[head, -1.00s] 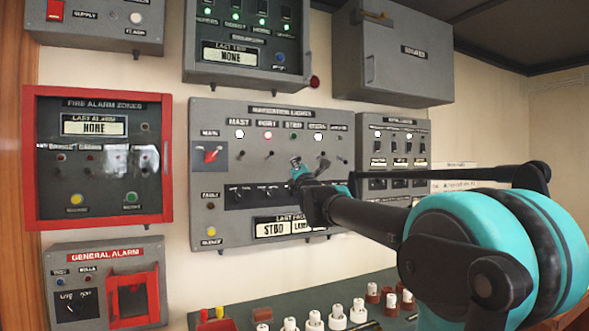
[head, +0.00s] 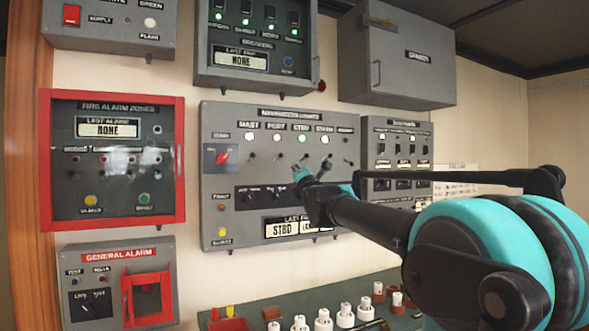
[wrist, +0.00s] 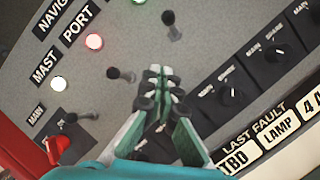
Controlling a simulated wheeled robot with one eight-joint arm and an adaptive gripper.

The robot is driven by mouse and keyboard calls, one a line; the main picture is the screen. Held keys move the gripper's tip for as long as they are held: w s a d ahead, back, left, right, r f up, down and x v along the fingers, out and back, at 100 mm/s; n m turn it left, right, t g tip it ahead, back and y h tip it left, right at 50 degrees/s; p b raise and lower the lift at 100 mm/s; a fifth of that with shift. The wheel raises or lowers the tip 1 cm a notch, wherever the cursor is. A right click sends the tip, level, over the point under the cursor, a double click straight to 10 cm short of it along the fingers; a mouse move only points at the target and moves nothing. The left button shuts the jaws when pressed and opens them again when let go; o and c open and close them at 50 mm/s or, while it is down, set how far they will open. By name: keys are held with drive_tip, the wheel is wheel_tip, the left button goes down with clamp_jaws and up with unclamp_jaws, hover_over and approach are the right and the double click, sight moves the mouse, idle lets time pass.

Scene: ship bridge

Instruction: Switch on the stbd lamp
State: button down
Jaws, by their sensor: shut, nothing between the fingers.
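The navigation lights panel (head: 225,180) is on the wall, with a row of round lamps above small toggles. The stbd lamp (head: 302,139) is lit green; its lower edge shows at the top of the wrist view (wrist: 139,2). The stbd toggle (wrist: 173,27) is the dark lever below it. My gripper (head: 298,172) is in front of the panel, below the toggle row. In the wrist view my gripper (wrist: 159,75) is shut and empty, with its tips visibly apart from the stbd toggle.
The port toggle (wrist: 122,74) is left of my fingertips in the wrist view. The mast lamp (head: 250,140) and port lamp (head: 277,139) are lit. A red main switch (head: 221,158) is at the panel's left. White and red-brown fittings stand on the counter (head: 255,312) below.

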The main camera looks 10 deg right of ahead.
drive_tip(key=s+d, duration=0.1)
drive_tip(key=s, duration=0.8)
drive_tip(key=shift+f, duration=0.4)
